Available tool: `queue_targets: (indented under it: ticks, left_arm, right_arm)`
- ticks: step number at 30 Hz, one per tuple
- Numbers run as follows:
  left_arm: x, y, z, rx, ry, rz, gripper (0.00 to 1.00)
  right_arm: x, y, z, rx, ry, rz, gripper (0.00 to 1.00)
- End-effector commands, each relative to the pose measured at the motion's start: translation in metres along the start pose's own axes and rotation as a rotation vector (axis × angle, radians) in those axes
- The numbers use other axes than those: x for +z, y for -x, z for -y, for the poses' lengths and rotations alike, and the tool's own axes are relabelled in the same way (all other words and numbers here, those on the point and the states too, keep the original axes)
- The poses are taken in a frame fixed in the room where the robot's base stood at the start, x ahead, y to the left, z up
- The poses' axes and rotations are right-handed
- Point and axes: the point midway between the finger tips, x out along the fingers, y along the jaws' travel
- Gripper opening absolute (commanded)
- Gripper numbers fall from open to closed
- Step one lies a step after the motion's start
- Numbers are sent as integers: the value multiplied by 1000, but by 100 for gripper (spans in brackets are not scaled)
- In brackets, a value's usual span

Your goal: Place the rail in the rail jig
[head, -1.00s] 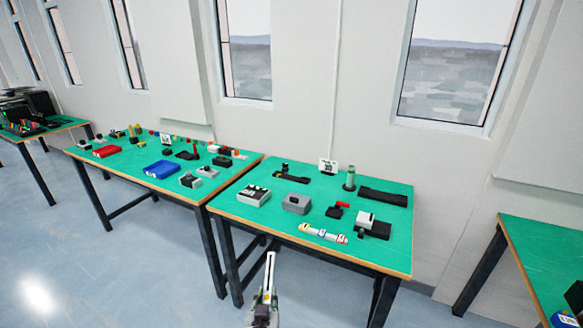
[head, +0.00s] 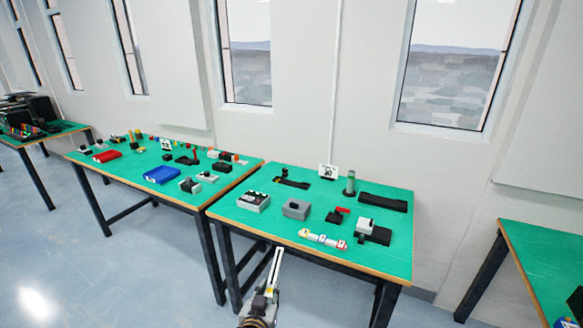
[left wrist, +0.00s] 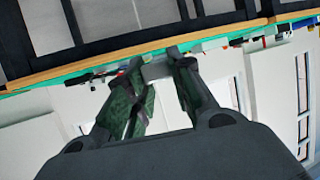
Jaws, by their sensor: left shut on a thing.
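The rail (head: 275,266), a long light-grey bar with a dark slot, stands out from my left gripper (head: 269,292) in front of the near table. My left gripper is shut on its lower end. The rail points up toward the table's front edge and leans slightly right. In the left wrist view the green-padded fingers (left wrist: 160,88) flank a grey piece of the rail (left wrist: 157,70). I cannot tell for sure which item is the rail jig; black fixtures lie on the table, including a long flat one (head: 382,202) at the back right. My right gripper is not in view.
The green near table (head: 270,225) holds a grey box (head: 296,209), a black-and-white box (head: 253,201), a white block on a black base (head: 374,235) and a striped strip (head: 322,239) near the front edge. A second crowded table (head: 125,170) adjoins it at left.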

Motion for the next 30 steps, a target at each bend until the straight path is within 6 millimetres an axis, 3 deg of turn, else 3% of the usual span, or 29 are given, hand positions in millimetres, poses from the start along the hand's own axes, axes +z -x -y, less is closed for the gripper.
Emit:
queue_targets:
  ticks: [3,6,15,21,30]
  left_arm:
    - [-13,-1,33,-16,2,-3,0]
    - [-12,1,61,-40,12,0,0]
    - [8,13,136,-120,47,3,0]
    - [31,20,152,-134,56,2,0]
    - [47,24,151,-132,53,-1,0]
  right_arm:
    - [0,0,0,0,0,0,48]
    - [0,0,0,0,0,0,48]
    - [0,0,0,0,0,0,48]
    - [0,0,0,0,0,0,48]
    - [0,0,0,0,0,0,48]
